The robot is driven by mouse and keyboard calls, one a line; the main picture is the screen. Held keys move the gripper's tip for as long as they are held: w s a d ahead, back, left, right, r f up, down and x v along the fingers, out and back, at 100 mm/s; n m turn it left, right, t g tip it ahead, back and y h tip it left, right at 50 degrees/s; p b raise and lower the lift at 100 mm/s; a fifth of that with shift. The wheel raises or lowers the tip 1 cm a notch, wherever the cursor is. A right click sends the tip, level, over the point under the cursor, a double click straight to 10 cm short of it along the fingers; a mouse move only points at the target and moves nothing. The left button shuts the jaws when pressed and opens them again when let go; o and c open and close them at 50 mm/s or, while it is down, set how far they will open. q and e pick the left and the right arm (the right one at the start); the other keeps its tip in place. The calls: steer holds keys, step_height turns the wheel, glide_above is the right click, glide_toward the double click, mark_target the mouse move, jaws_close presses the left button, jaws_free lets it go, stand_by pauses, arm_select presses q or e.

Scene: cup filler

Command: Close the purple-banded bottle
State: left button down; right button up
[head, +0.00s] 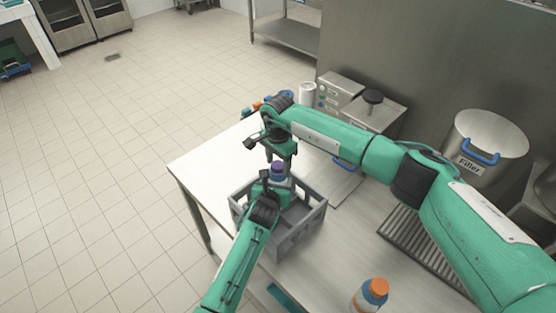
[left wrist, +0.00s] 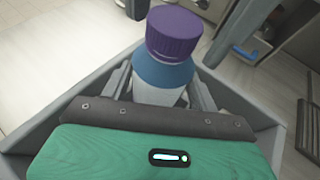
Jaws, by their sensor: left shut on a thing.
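A bottle with a ridged purple cap (head: 278,167) stands upright in the grey crate (head: 307,230). In the left wrist view the purple cap (left wrist: 173,32) sits on the bottle, above a blue band (left wrist: 162,72) and a pale body (left wrist: 157,95). My left gripper (left wrist: 160,98) is shut on the bottle's body below the blue band. My right gripper (head: 280,150) points down just above the cap. Its fingers are small and partly hidden in the head view, so their opening is unclear. The lower bottle is hidden by my left gripper.
An orange-capped bottle (head: 371,293) stands at the front of the table. A large steel pot labelled Filler (head: 488,150) is at the right, beside a dark grate (head: 424,245). Steel boxes (head: 340,91) stand behind. The table's left part (head: 212,165) is clear.

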steer(key=c, duration=1)
steer(key=m, duration=1.1)
steer(key=shift+m, duration=0.4)
steer(key=o, duration=1.1)
steer(key=shift+r, duration=2.25)
steer(key=shift+c, duration=0.2)
